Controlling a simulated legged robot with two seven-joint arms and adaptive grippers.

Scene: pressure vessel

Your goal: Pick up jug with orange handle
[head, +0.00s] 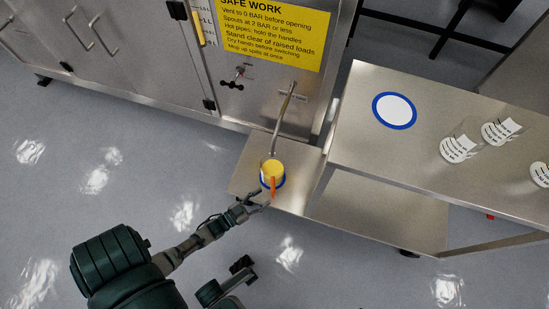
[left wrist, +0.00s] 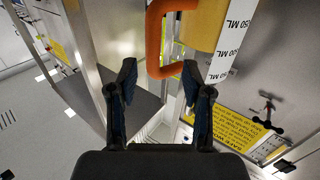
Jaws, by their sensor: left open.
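The jug (head: 269,168) with the orange handle (head: 272,187) stands under a metal spout on a blue-ringed spot on a low steel shelf. It holds something yellow. Its handle faces my left gripper (head: 258,203), which is open and close beside it. In the left wrist view, the jug (left wrist: 208,25) shows at the top with printed ML marks, and its orange handle (left wrist: 154,45) lies just above the gap between the open fingers (left wrist: 160,80). The fingers are not closed on it; I cannot tell whether they touch it.
The spout (head: 284,115) comes down close over the jug from the steel vessel with a yellow safety sign (head: 262,30). A steel table (head: 365,150) at the right bears a blue-ringed white disc (head: 394,110) and several labelled clear containers (head: 459,149). Floor at the left is clear.

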